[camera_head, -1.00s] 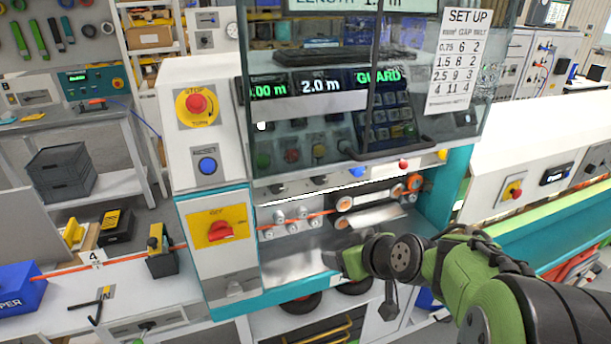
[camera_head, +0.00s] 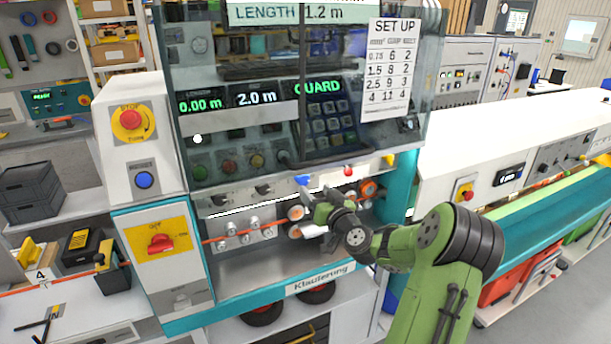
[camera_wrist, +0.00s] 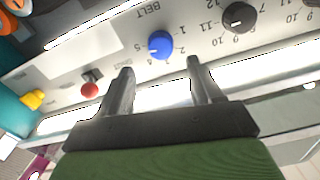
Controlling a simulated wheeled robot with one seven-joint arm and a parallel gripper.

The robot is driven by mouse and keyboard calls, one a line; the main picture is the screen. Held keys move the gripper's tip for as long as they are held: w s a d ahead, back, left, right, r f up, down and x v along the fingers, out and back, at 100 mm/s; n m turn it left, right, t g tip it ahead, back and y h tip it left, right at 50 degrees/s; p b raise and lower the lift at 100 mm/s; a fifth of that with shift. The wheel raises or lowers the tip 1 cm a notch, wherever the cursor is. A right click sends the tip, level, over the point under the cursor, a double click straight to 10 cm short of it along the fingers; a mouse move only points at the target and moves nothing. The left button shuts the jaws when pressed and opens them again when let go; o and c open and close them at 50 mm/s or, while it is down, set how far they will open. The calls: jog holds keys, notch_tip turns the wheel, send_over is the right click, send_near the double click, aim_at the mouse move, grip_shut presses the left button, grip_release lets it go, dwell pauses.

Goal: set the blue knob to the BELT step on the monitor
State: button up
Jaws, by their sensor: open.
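The blue knob (camera_wrist: 160,44) is on the machine's pale panel in the wrist view, by the printed word BELT (camera_wrist: 148,12) and small step numbers. I cannot tell which step it points to. In the head view the knob (camera_head: 302,181) shows just above my gripper (camera_head: 312,203). My gripper (camera_wrist: 161,68) is open and empty, its fingertips on the near side of the knob, apart from it as far as I can see. The monitor (camera_head: 317,88) reads GUARD. A SET UP sheet (camera_head: 389,70) lists GAP and BELT values in rows.
A black knob (camera_wrist: 238,16) sits beside the blue one. A red button (camera_wrist: 89,90) and a yellow part (camera_wrist: 32,100) are on the other side. A clear guard (camera_head: 230,150) hangs above the knob row. Rollers with orange cable (camera_head: 230,236) lie below.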

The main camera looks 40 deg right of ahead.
aim_at(304, 180)
jog(key=p+x, duration=0.1)
jog(key=x, duration=0.5)
jog(key=shift+w+p, duration=0.25)
jog(key=shift+p, duration=0.05)
jog(key=c, duration=1)
jog(key=shift+f, duration=0.1)
jog(key=shift+c, duration=0.2)
jog(key=shift+b, duration=0.65)
jog(key=n+b, duration=0.2)
jog(key=b, duration=0.2)
jog(key=shift+a+f, duration=0.1)
jog(key=shift+f, duration=0.15)
jog(key=n+b, duration=0.2)
jog(key=b, duration=0.4)
jog(key=n+b, duration=0.3)
jog(key=b, duration=0.3)
jog(key=shift+a+n, duration=0.1)
jog(key=shift+n, duration=0.2)
jog(key=n+b, duration=0.2)
jog(key=b, duration=0.1)
jog(key=shift+r, duration=0.2)
